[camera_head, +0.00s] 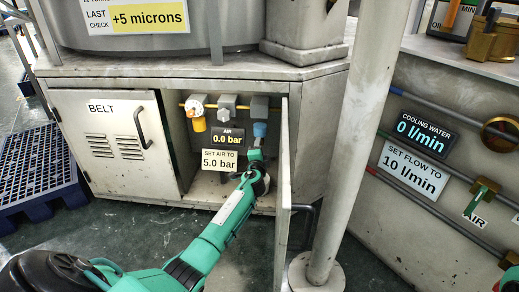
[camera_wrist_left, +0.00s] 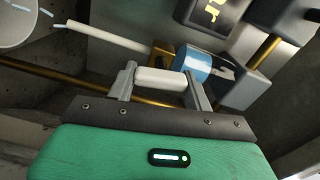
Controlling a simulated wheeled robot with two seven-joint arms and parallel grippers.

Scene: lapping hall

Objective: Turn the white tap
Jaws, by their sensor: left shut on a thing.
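My left gripper (camera_head: 256,158) reaches into the open cabinet, just below a blue part (camera_head: 260,131) on the air line. In the left wrist view, my left gripper (camera_wrist_left: 162,80) is shut on a short white bar, which I take for the white tap's handle (camera_wrist_left: 160,80); it spans the gap between the fingers. The blue part (camera_wrist_left: 190,62) is right behind the right finger. In the head view the white handle is hidden by my gripper. The air display (camera_head: 228,138) reads 0.0 bar. My right gripper is not in view.
The open cabinet door (camera_head: 283,200) stands edge-on just right of my left arm. A grey post (camera_head: 355,140) stands further right. A sign (camera_head: 219,160) reads "SET AIR TO 5.0 bar". A thin white rod (camera_wrist_left: 105,37) shows in the wrist view.

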